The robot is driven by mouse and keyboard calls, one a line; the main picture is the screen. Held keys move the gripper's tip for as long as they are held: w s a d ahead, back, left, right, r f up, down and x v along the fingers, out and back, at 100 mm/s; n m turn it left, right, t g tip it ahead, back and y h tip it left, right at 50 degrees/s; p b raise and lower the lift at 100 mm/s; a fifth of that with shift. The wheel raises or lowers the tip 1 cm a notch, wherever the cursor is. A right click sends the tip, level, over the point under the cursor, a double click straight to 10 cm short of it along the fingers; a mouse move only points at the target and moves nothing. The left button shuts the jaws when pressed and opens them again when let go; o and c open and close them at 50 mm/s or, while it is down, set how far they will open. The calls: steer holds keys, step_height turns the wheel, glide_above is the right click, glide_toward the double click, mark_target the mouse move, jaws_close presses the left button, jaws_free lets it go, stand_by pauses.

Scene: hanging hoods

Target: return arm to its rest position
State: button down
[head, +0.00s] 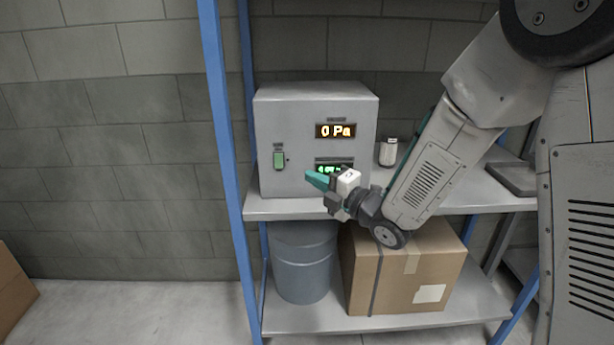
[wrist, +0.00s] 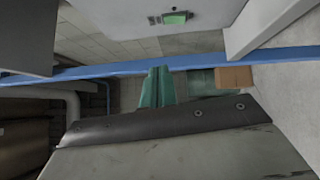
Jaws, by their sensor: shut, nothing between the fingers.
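My gripper (head: 318,181) has teal fingers and is shut with nothing between them. In the head view it points left, in front of the lower part of a grey control box (head: 290,110), and partly covers its green lower display (head: 328,168). I cannot tell whether it touches the box. The amber upper display (head: 336,131) reads "0 Pa". A green switch (head: 279,159) is on the box's left front. My arm reaches in from the right, bent down at the elbow. In the wrist view the closed fingers (wrist: 157,85) show at the centre.
The box stands on a blue-post metal shelf (head: 285,205) beside a small white bottle (head: 388,152). A grey drum (head: 303,263) and a cardboard box (head: 410,270) are on the lower shelf. Another carton (head: 13,290) lies on the floor at left. The floor (head: 150,310) between is clear.

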stand_by(0.3)
step_height(320, 180, down, 7)
steer(key=d+m+g+h, duration=0.1)
steer(key=d+m+h, duration=0.2)
steer(key=m+h, duration=0.15)
steer(key=s+d+f+m+g+h, duration=0.2)
steer(key=d+m+h, duration=0.1)
steer(key=d+m, duration=0.2)
steer(key=s+d+f+m+g+h, duration=0.2)
steer(key=s+d+m+g+h, duration=0.1)
steer(key=d+m+h, duration=0.15)
steer(key=s+d+r+m+g, duration=0.2)
steer(key=s+r+m, duration=0.2)
steer(key=s, duration=0.6)
steer(key=s+d+r+m+g, duration=0.2)
steer(key=s+r+m, duration=0.3)
steer(key=s, duration=0.5)
steer(key=s+d+r+m+g+h, duration=0.1)
steer(key=s+d+r+m+g, duration=0.1)
steer(key=s+r, duration=0.4)
steer(key=s+d+m, duration=0.1)
steer(key=s+m, duration=0.1)
steer(key=s, duration=0.2)
steer(key=shift+s+r+m, duration=0.3)
steer(key=shift+s+r, duration=0.05)
steer(key=shift+r, duration=0.05)
